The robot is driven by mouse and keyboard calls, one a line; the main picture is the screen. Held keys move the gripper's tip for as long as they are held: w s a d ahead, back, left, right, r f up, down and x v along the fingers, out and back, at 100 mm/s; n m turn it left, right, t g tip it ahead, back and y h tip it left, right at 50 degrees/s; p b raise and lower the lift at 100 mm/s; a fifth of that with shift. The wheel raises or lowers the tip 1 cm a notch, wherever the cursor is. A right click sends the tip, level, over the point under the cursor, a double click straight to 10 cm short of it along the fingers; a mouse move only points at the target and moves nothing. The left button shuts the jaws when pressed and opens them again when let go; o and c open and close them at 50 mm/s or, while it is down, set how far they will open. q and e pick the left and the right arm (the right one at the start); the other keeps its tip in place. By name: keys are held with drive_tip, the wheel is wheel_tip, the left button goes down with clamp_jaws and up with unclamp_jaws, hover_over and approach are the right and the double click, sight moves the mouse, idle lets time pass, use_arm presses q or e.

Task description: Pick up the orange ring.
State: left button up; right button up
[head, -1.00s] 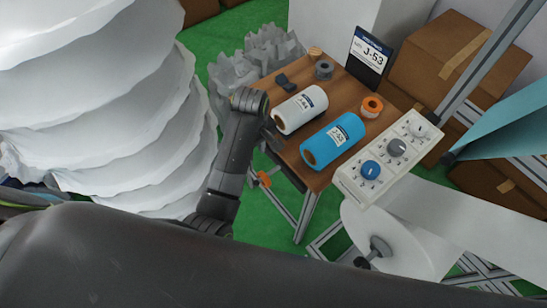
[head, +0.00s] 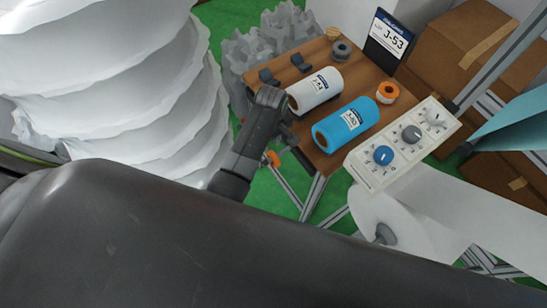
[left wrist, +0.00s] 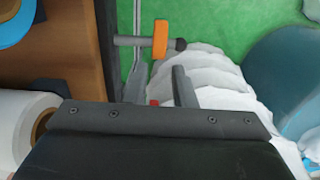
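A small orange ring (head: 272,158) shows beside the table's near left edge, below the tabletop. In the left wrist view the orange ring (left wrist: 160,40) sits around a grey peg, standing out over the green floor. A second orange ring-shaped roll (head: 388,92) lies on the tabletop at the right. My left gripper (head: 288,136) is at the table's left edge, close to the peg's ring and apart from it. In the left wrist view two short grey fingers (left wrist: 160,88) stand apart, with nothing between them. My right gripper is out of view.
The wooden table (head: 316,155) holds a white roll (head: 315,92), a blue roll (head: 346,125), a grey roll (head: 342,50) and dark clips (head: 300,62). A control box (head: 402,145) is at its right edge. A white pleated stack (head: 110,90) stands left of my arm.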

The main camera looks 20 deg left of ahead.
sight(273, 155)
use_arm(q)
drive_tip(key=shift+s+d+f+p, duration=0.1)
drive_tip(key=shift+d+f+p, duration=0.1)
drive_tip(key=shift+f, duration=1)
drive_tip(key=shift+s+d+f+p, duration=0.1)
drive_tip(key=shift+d+f+p, duration=0.1)
drive_tip(key=shift+f, duration=1.5)
clamp_jaws()
